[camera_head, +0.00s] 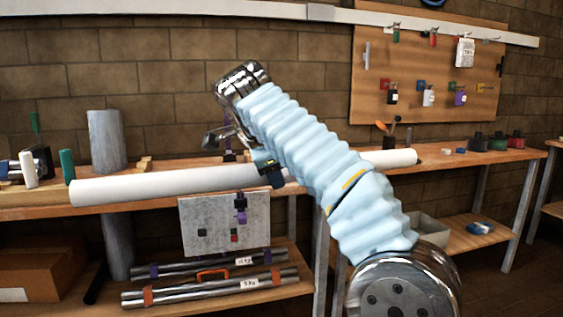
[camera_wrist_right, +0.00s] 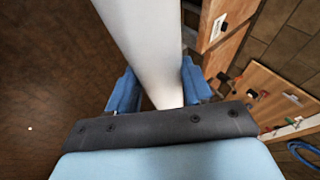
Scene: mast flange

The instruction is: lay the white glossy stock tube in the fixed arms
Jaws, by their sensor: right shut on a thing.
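The white glossy stock tube (camera_head: 165,185) lies nearly level across the head view, its right end slightly higher. My right gripper (camera_head: 270,172) is shut around the tube near its middle, and my blue-sleeved arm hides part of it. In the right wrist view the tube (camera_wrist_right: 148,40) runs between the two blue fingers of the right gripper (camera_wrist_right: 160,88). The tube appears in front of the workbench; I cannot tell its gap to the bench top. I cannot clearly make out the fixed arms. My left gripper is out of view.
The wooden workbench (camera_head: 480,158) carries a grey cylinder (camera_head: 106,142) and small green and white pieces at the left. A grey panel (camera_head: 208,225) with a purple fitting hangs below the tube. Metal bars (camera_head: 205,288) lie on the lower shelf. A tool board (camera_head: 430,60) is behind.

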